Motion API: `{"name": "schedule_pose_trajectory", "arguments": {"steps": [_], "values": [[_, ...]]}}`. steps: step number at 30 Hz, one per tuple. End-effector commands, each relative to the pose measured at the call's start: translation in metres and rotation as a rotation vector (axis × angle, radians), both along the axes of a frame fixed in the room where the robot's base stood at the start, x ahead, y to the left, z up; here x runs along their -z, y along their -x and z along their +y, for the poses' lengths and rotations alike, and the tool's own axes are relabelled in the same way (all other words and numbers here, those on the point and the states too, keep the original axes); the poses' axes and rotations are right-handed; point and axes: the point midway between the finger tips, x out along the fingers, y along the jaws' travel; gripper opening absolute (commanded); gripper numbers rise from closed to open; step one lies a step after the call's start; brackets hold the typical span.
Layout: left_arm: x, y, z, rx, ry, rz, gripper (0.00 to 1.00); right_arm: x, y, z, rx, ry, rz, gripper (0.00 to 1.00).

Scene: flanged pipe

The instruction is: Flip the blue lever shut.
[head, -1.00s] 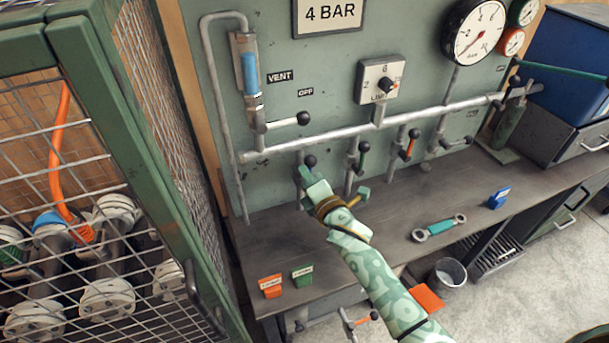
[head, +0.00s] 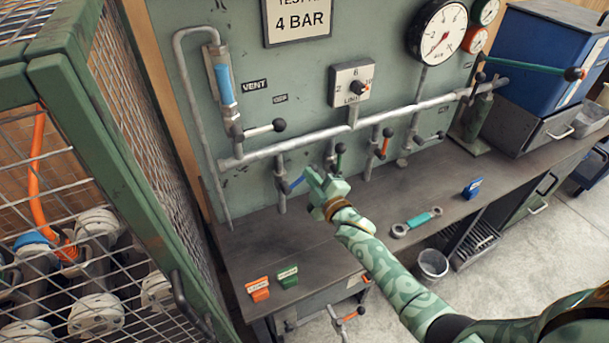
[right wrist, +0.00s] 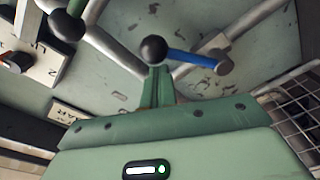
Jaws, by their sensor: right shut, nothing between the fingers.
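The blue lever (head: 297,183) sits on the leftmost drop pipe under the long grey pipe. In the head view it slants out sideways to the right, and its end is hidden behind my right gripper (head: 318,184). In the right wrist view the blue lever (right wrist: 192,58) runs from its valve to a black ball knob (right wrist: 153,50). My right gripper (right wrist: 157,82) is shut and empty, with its fingertips close at the knob. I cannot tell whether they touch. My left gripper is not in view.
A green lever (head: 339,160) and an orange lever (head: 385,147) stand close to the right. A vent lever (head: 262,129) is above. A mesh cage (head: 110,180) stands left.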

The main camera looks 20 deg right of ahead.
Motion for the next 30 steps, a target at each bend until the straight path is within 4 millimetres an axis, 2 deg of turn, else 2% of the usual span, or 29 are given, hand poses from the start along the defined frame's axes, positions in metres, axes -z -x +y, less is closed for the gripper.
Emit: {"name": "schedule_pose_trajectory", "arguments": {"steps": [9,16,30], "values": [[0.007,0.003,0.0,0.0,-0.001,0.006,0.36,0.021,0.0,-0.015,0.001,-0.281,0.013,0.0],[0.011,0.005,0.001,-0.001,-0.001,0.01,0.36,0.032,-0.001,-0.02,0.0,-0.432,0.018,0.0],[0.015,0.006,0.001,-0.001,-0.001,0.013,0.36,0.039,-0.001,-0.023,0.0,-0.424,0.015,0.0]]}}
